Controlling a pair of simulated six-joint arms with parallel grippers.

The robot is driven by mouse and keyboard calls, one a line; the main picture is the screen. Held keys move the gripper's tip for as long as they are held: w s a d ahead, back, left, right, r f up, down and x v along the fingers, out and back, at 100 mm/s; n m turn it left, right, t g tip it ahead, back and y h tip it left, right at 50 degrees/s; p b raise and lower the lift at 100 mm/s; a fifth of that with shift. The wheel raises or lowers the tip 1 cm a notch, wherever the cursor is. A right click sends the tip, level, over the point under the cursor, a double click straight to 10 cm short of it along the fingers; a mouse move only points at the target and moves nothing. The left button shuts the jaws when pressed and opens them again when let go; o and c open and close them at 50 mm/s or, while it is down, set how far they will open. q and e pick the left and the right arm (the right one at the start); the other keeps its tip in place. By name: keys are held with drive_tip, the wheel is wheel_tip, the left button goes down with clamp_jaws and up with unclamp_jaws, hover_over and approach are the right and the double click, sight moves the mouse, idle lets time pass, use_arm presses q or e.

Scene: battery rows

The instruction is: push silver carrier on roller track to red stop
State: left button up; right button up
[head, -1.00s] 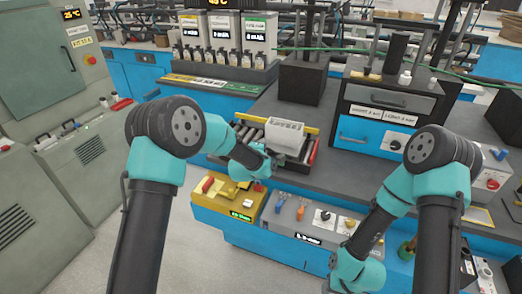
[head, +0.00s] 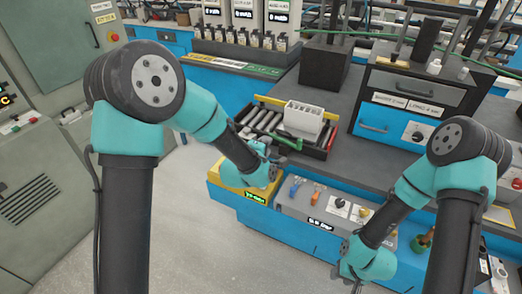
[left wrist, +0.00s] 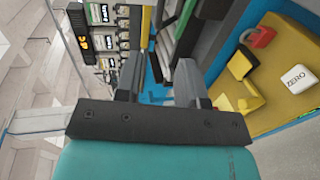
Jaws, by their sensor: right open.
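The silver carrier (head: 303,120), a pale ribbed block, sits on the roller track (head: 258,121) toward its right end. The red stop (head: 330,137) is a red bar at the track's right end, close to the carrier. My left gripper (head: 280,153) is at the front edge of the track, in front of and a little left of the carrier; its exact contact is unclear. In the left wrist view its two fingers (left wrist: 158,85) stand apart with nothing between them. My right gripper (head: 352,286) is open, low in front of the bench and away from the track.
A green bar (head: 289,142) lies along the track's front side. A yellow control box (head: 229,177) and a grey panel with knobs (head: 325,205) are below the track. A dark block (head: 324,72) and a drawer cabinet (head: 393,106) stand behind.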

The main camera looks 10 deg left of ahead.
sight(279, 130)
use_arm(q)
drive_tip(key=shift+v, duration=1.6)
drive_tip(key=w+a+m+g+h, duration=0.1)
drive_tip(key=a, duration=0.1)
drive_tip(key=w+a+m+g+h, duration=0.1)
drive_tip(key=a+h, duration=0.1)
drive_tip(key=w+a+m+g+h, duration=0.1)
drive_tip(key=a+h, duration=0.1)
drive_tip(key=shift+w+a+f+m, duration=0.1)
drive_tip(key=shift+w+m, duration=0.2)
drive_tip(key=shift+w, duration=0.1)
drive_tip(key=x, duration=1.7)
drive_tip(key=shift+w+d, duration=0.1)
drive_tip(key=shift+d, duration=0.15)
clamp_jaws()
